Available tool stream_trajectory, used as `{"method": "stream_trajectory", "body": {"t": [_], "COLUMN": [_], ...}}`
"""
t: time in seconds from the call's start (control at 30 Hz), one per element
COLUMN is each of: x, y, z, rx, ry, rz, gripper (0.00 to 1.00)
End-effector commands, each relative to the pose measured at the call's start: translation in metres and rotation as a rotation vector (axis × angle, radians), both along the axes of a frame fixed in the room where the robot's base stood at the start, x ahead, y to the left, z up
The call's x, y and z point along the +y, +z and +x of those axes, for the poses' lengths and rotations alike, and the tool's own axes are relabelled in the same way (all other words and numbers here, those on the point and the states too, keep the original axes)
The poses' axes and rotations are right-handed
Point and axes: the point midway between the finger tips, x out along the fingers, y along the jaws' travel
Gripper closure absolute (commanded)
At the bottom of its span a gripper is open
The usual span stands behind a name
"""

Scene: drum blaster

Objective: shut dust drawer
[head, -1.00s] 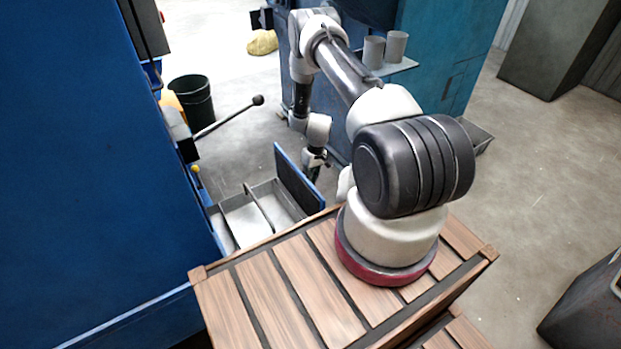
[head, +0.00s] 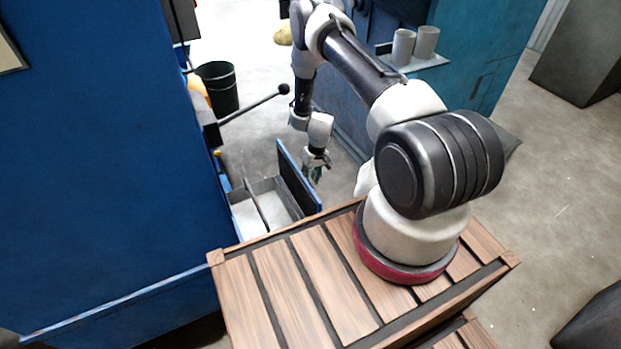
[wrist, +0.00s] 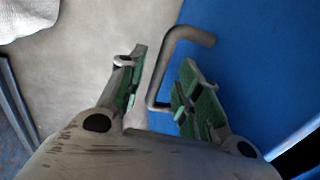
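The dust drawer, a grey divided tray (head: 262,204) with a blue, dark-backed front panel (head: 299,180), stands partly out of the big blue machine (head: 120,170). My gripper (head: 316,168) is just outside the front panel, pointing down. In the wrist view my gripper (wrist: 165,92) is open, its green-padded fingers apart. A bent grey metal handle (wrist: 178,38) on the blue panel face (wrist: 250,70) reaches between the fingertips, nearer the right finger. I cannot tell whether the handle touches a finger.
A lever with a black knob (head: 283,89) sticks out above the drawer. A black bucket (head: 218,88) stands behind it. A teal cabinet (head: 465,50) with two grey cups on a shelf (head: 425,63) stands behind my arm.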

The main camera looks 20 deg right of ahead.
Motion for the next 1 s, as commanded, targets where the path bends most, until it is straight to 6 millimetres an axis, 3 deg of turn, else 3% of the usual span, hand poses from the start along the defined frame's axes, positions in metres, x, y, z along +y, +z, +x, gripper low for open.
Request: {"method": "stream_trajectory", "body": {"t": [0.27,0.7,1.0], "x": [-0.002,-0.018,-0.022], "y": [0.007,0.095,0.118], "z": [0.001,0.002,0.001], "rx": [-0.002,-0.002,0.001], "ry": [0.001,0.001,0.001], "rz": [0.0,-0.001,0.0], "gripper": [0.66,0.66,0.66]}}
